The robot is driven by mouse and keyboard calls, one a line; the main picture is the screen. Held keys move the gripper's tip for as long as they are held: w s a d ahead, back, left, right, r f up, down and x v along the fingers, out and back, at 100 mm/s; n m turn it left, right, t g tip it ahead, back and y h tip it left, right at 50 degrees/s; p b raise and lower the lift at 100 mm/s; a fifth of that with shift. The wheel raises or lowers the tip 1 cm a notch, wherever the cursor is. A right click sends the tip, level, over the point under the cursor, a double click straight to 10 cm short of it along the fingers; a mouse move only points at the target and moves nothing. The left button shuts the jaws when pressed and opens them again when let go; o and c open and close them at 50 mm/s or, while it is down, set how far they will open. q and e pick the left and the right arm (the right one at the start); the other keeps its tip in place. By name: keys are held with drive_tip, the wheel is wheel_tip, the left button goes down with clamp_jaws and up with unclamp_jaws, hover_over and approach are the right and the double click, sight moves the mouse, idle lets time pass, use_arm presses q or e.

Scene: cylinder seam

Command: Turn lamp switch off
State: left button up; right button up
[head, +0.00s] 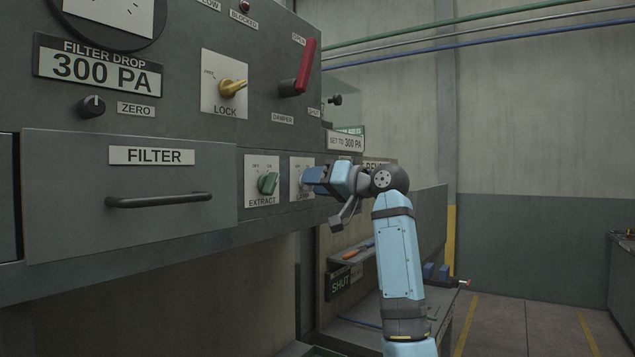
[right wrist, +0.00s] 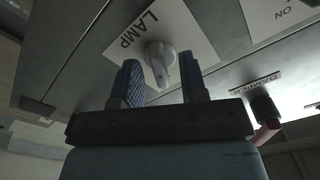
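The lamp switch is a pale grey knob (right wrist: 159,64) on a white plate marked LAMP (right wrist: 135,35) in the right wrist view. In the head view its plate (head: 297,164) shows right of the EXTRACT switch, with the knob hidden behind my gripper. My right gripper (head: 306,178) is at the plate. In the right wrist view my right gripper (right wrist: 160,80) is open, with one blue finger on each side of the knob and a gap on both sides. How deep the fingers reach around the knob is hard to tell. My left gripper is not in view.
The yellow LOCK knob (head: 232,88) and red damper lever (head: 304,70) are above. The filter drawer (head: 70,200) with its handle is at left. A shelf with tools (head: 352,251) lies below my right arm.

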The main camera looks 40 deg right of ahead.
clamp_jaws()
drive_tip(key=shift+n, duration=0.3)
drive_tip(key=n+p, duration=0.2)
drive_tip(key=n, duration=0.9)
idle(0.5)
unclamp_jaws()
